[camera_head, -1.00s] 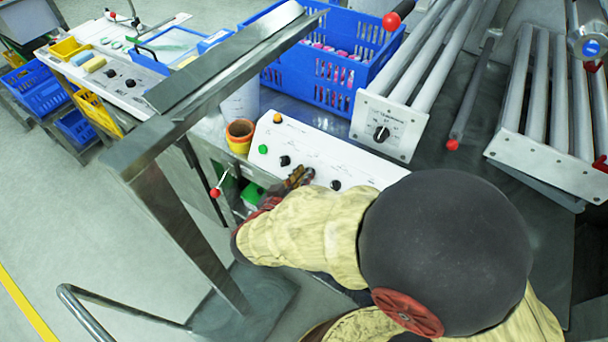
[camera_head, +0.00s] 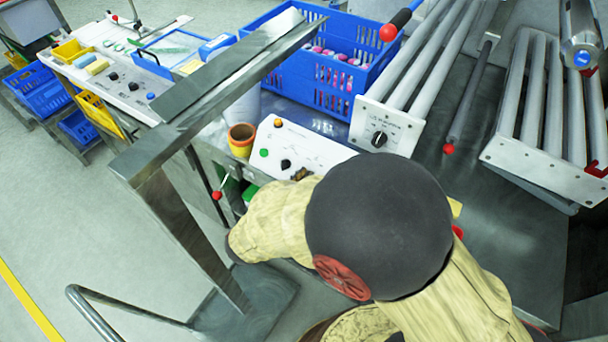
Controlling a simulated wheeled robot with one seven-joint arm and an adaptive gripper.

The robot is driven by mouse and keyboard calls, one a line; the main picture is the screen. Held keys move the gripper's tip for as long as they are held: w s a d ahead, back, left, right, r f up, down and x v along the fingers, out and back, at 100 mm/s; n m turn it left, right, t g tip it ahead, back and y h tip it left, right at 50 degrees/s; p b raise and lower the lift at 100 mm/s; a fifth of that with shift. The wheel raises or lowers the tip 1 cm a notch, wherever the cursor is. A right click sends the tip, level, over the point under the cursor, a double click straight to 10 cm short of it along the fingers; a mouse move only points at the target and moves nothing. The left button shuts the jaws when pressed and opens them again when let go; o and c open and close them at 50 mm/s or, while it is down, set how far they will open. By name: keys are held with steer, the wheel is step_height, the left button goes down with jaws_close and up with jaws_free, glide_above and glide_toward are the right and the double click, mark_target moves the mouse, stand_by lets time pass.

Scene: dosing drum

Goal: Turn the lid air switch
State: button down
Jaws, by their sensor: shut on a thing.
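The white control panel (camera_head: 305,148) slopes at the front of the steel bench, with small labels too fine to read. It carries an orange button (camera_head: 278,123), a green button (camera_head: 264,153) and a black rotary knob (camera_head: 286,164). My gripper (camera_head: 300,174) is at the panel's front edge, just right of that knob. Only a small brown part of it shows; my own arm hides the rest. It is shut on a small switch knob, which is covered from view. I cannot tell which way that knob points.
An orange-yellow cup (camera_head: 241,139) stands left of the panel. A blue crate (camera_head: 300,75) with pink items is behind it. A steel post (camera_head: 195,235) rises left of my arm, and a red-tipped lever (camera_head: 217,195) juts out nearby.

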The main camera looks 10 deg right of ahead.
steer(key=m+p, duration=0.1)
steer(key=m, duration=0.2)
steer(key=m+g+h+p, duration=0.1)
steer(key=m+p, duration=0.1)
steer(key=m, duration=0.1)
steer(key=shift+h, duration=0.3)
steer(key=shift+f+m+g+p, duration=0.1)
steer(key=shift+m+g+p, duration=0.6)
steer(key=shift+m, duration=1.6)
steer(key=c, duration=2)
jaws_free()
steer(key=shift+d, duration=0.1)
steer(key=shift+o, duration=0.4)
steer(key=shift+w, duration=0.1)
steer(key=v, duration=1.2)
steer(key=shift+f, duration=0.25)
